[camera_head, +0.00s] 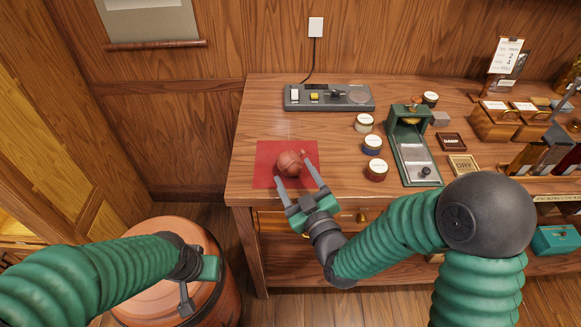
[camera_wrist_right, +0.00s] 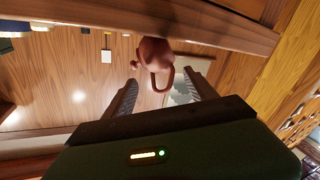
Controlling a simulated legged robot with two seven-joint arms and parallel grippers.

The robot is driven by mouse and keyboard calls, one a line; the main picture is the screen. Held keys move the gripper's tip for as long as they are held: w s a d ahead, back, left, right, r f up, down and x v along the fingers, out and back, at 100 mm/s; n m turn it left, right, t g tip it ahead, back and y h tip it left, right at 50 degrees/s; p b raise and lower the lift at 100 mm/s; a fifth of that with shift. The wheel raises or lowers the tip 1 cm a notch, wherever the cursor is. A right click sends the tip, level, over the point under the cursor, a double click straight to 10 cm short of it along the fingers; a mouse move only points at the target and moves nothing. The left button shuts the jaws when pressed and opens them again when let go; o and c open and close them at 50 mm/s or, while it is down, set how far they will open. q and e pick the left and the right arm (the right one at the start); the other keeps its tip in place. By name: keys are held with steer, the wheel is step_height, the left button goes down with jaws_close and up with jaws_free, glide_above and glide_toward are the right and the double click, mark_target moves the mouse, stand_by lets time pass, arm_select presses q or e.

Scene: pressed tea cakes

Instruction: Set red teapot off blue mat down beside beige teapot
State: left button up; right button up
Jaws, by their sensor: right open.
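A reddish-brown teapot (camera_head: 289,164) sits on a red mat (camera_head: 264,153) at the left end of the workbench. My right gripper (camera_head: 292,167) is open, with one finger on either side of the teapot. In the right wrist view the teapot (camera_wrist_right: 154,52) shows beyond the gap between the open fingers, its looped handle towards me. I cannot tell whether a finger touches it. My left gripper (camera_head: 196,276) hangs low at the left, above a round terracotta-coloured vessel, its jaw opening unclear. I see no blue mat and no beige teapot.
A grey control box (camera_head: 329,98) stands behind the mat. Several small labelled jars (camera_head: 372,144) and a green press (camera_head: 411,150) stand to its right. Wooden boxes (camera_head: 497,119) are farther right. The round vessel (camera_head: 165,262) stands on the floor. Bare bench lies between mat and jars.

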mark_target(286, 161)
steer(key=x, duration=0.3)
steer(key=shift+a, duration=0.15)
steer(key=c, duration=0.3)
jaws_close()
